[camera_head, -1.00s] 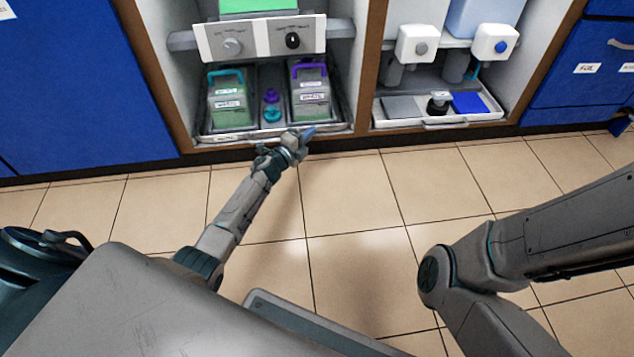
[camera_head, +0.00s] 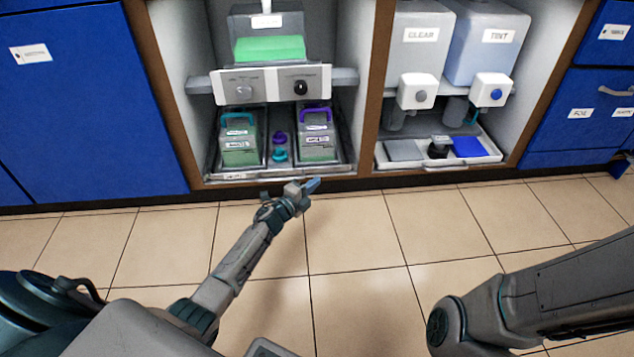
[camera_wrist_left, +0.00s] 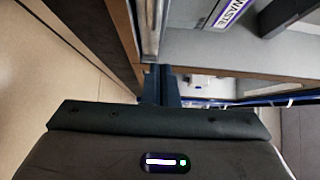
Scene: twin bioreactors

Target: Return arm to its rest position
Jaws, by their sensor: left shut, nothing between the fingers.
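My left gripper (camera_head: 311,186) is shut and empty. In the head view it is in front of the left cabinet bay, over the tiled floor, near the lower front edge of the tray. In the left wrist view my left gripper's fingers (camera_wrist_left: 161,84) show as a dark closed pair, with a cabinet edge and a "WASTE" label beyond them. My right arm shows at the lower right of the head view, but its gripper is out of the picture.
The right bay holds a white tray (camera_head: 436,163) and two dispensers (camera_head: 419,50) (camera_head: 490,50). Blue cabinets (camera_head: 90,120) flank both bays. The tiled floor (camera_head: 350,235) is clear.

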